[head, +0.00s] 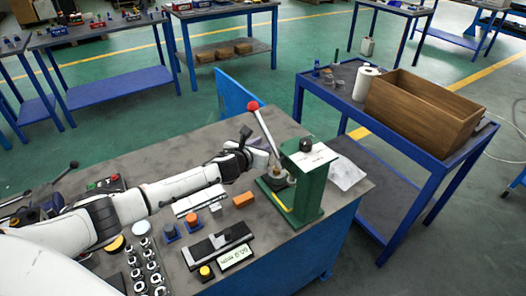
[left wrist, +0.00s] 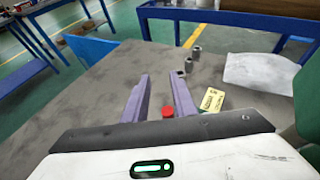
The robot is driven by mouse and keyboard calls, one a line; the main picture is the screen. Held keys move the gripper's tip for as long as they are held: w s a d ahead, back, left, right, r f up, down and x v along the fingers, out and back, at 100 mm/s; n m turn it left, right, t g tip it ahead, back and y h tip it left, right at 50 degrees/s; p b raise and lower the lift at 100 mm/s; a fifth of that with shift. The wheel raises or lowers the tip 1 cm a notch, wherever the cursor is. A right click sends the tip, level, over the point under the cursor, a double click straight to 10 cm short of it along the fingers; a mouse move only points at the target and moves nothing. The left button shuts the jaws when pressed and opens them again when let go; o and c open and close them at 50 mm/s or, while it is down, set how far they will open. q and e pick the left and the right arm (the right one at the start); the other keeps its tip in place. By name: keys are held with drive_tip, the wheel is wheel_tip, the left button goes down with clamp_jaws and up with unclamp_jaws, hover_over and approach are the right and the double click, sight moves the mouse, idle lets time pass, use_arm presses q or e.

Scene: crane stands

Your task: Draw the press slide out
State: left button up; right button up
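The green press (head: 306,185) stands at the right end of the grey workbench, with a slanted lever ending in a red ball (head: 253,105). Part of the green body shows at the right edge of the left wrist view (left wrist: 311,105). I cannot clearly make out the slide. My left gripper (head: 267,161) is beside the press, left of its column; its fingertips are partly hidden in the head view. In the left wrist view, the two purple fingers (left wrist: 160,79) are apart. My right gripper is out of view.
A yellow tag (left wrist: 212,100) and small grey cylinders (left wrist: 188,65) are near the fingers. An orange block (head: 243,200), a caliper-like tool (head: 216,244) and small parts crowd the bench front. A blue cart (head: 345,108) with a wooden box (head: 420,110) stands right.

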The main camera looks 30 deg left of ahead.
use_arm(q)
drive_tip(key=shift+r+p, duration=0.3)
drive_tip(key=shift+r, duration=1.55)
